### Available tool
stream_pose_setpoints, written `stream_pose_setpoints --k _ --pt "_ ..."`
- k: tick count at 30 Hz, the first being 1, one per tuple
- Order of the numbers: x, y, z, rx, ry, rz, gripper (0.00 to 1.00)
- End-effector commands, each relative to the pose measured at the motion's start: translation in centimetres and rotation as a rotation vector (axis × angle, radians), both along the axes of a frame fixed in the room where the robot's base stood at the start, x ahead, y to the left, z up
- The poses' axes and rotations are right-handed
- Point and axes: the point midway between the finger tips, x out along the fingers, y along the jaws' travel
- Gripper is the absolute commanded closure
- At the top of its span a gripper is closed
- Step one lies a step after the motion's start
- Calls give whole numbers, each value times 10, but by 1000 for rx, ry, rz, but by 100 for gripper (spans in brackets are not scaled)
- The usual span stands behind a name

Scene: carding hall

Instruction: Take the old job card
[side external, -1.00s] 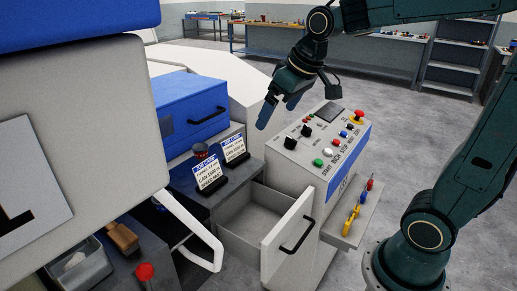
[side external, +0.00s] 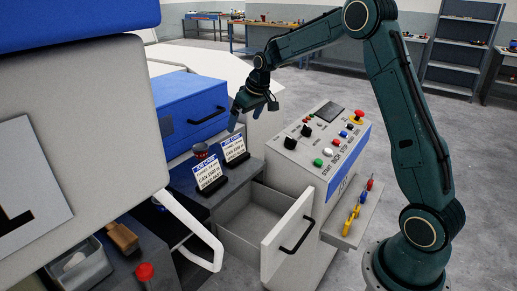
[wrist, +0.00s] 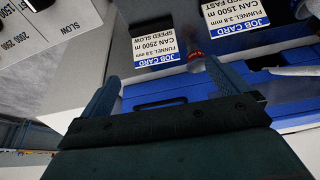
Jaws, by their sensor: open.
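Two white job cards with blue headers stand tilted in dark holders on the machine's dark ledge. The right card (side external: 234,150) reads CAN 2500 m, SPEED SLOW in the wrist view (wrist: 157,38). Neither card is visibly marked as old. My gripper (side external: 235,117) is open and empty, above and just behind the right card. In the wrist view its blue fingers (wrist: 162,78) are apart, with the SPEED SLOW card beyond them.
A blue cover with a black handle (side external: 192,112) rises behind. An open, empty-looking drawer (side external: 262,232) juts out in front. The control panel (side external: 322,150) stands to the right.

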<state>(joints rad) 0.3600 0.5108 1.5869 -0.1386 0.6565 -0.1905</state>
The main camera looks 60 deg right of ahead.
Motion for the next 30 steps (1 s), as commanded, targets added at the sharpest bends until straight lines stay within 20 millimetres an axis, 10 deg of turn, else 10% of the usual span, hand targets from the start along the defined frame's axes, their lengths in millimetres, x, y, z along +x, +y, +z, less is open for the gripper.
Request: stream_pose_setpoints --k 30 --pt "38 -19 -81 5 7 -3 0"
